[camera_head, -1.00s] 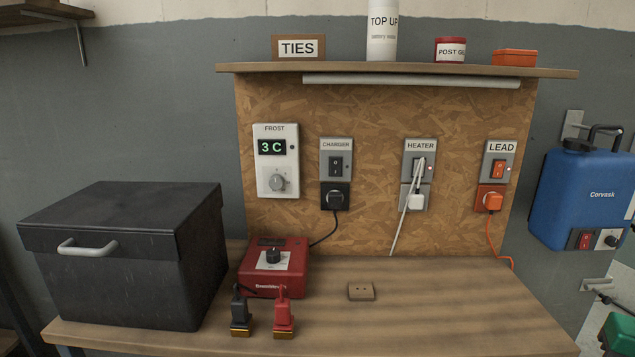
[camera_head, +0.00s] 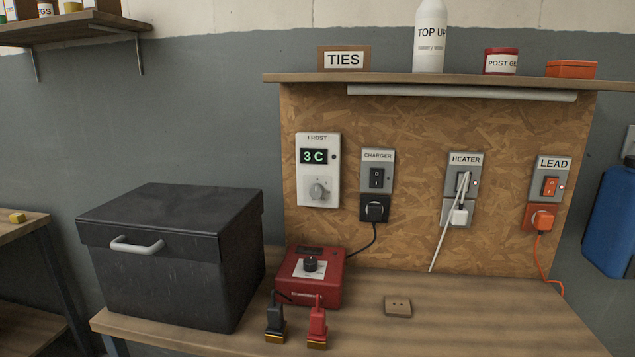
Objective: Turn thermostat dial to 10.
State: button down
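The thermostat (camera_head: 318,170) is a white box labelled FROST, mounted on the chipboard panel at its upper left. Its green display (camera_head: 314,156) reads 3 C. Its round grey dial (camera_head: 319,191) sits below the display, with small marks around it that are too small to read. My gripper does not show in the head view.
A black lidded box (camera_head: 170,255) stands on the bench (camera_head: 480,315), left of and below the thermostat. A red charger (camera_head: 312,278) with two clamps sits below it. CHARGER (camera_head: 377,170), HEATER (camera_head: 463,175) and LEAD (camera_head: 552,180) switches are to the right. A shelf (camera_head: 430,80) overhangs the panel.

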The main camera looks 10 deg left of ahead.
aim_at(316, 192)
jog(key=z, duration=1.65)
jog(key=k, duration=1.6)
jog(key=u, duration=1.7)
jog(key=i, duration=0.65)
jog(key=u, duration=0.05)
